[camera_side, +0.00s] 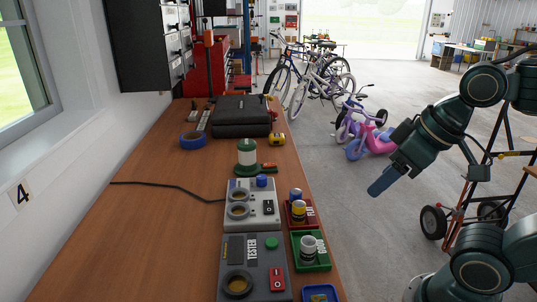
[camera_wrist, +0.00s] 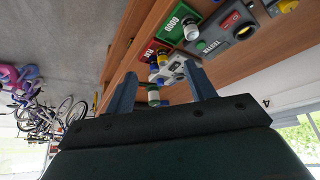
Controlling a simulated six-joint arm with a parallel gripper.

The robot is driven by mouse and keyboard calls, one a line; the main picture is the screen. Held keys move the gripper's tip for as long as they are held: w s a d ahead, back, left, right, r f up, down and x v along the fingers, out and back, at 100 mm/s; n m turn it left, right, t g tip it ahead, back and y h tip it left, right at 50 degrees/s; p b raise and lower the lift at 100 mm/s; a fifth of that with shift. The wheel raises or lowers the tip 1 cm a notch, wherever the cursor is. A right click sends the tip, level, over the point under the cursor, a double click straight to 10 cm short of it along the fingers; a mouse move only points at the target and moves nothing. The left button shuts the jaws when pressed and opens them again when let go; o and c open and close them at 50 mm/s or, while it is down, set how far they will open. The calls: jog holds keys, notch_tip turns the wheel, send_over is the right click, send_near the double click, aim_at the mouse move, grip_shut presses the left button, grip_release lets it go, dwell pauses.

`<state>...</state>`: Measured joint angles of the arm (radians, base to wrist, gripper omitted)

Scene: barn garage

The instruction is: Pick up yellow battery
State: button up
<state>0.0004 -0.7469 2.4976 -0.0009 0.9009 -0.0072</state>
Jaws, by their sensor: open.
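The yellow battery (camera_side: 299,213) stands upright in the red tray (camera_side: 312,219), near the right edge of the workbench. A blue battery (camera_side: 295,195) stands just behind it in the same tray. In the wrist view the yellow battery (camera_wrist: 162,59) shows small between my fingers, near the red tray (camera_wrist: 151,52), still some distance off. My gripper (camera_side: 375,191) hangs in the air to the right of the bench, tilted down toward the left. In the wrist view my gripper (camera_wrist: 162,80) has its two fingers well apart with nothing held.
A green tray (camera_side: 322,267) with a pale battery (camera_side: 308,248) sits in front of the red one. A grey charger (camera_side: 246,206) and tester (camera_side: 256,255) stand left of the trays. A green-and-white lantern (camera_side: 247,155) and black case (camera_side: 242,117) are farther back. The bench's left is mostly clear.

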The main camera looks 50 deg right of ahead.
jog(key=n+g+y, duration=0.1)
jog(key=n+g, duration=0.5)
jog(key=n, duration=1.4)
send_over(299, 203)
jog(key=d, duration=0.2)
notch_tip(299, 203, down, 3)
jog(key=shift+a+f, duration=0.2)
jog(key=shift+f, duration=1.25)
jog(key=shift+a+f, duration=0.2)
jog(key=shift+f, duration=1.3)
jog(key=shift+a+f, duration=0.2)
jog(key=shift+f, duration=1.25)
jog(key=shift+f, duration=0.1)
jog(key=shift+a+f, duration=0.25)
jog(key=shift+f, duration=1)
jog(key=shift+a+f, duration=0.2)
jog(key=shift+f, duration=1)
